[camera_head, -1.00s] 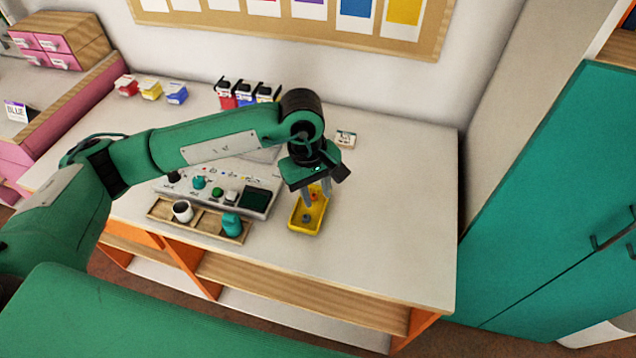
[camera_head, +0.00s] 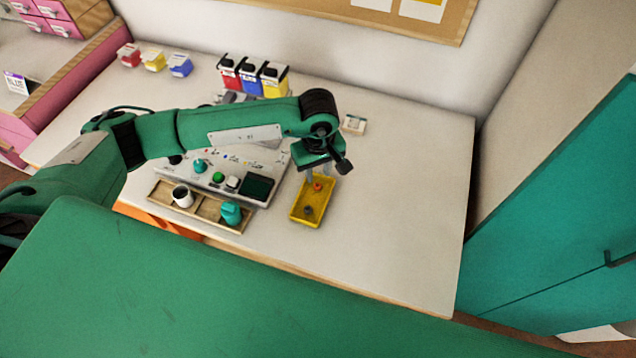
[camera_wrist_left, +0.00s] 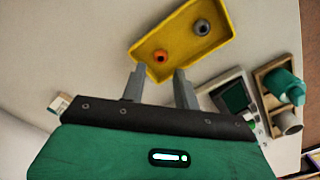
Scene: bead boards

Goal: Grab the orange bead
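The orange bead (camera_head: 318,187) lies in the yellow tray (camera_head: 299,212), near its far end. It shows clearly in the left wrist view (camera_wrist_left: 160,56), just ahead of the fingers. A grey bead (camera_head: 308,210) lies at the tray's near end; the left wrist view shows it too (camera_wrist_left: 201,27). My left gripper (camera_head: 318,177) is over the tray's far end, pointing down. In the left wrist view its two grey fingers (camera_wrist_left: 158,78) are apart with nothing between them. The bead is apart from both fingers. My right gripper is not in view.
Left of the tray are a grey panel (camera_head: 211,182) with a dark green pad and a wooden tray (camera_head: 208,214) holding a white cup and a teal item. Red, blue and yellow containers (camera_head: 252,76) stand behind. The tabletop right of the yellow tray is clear.

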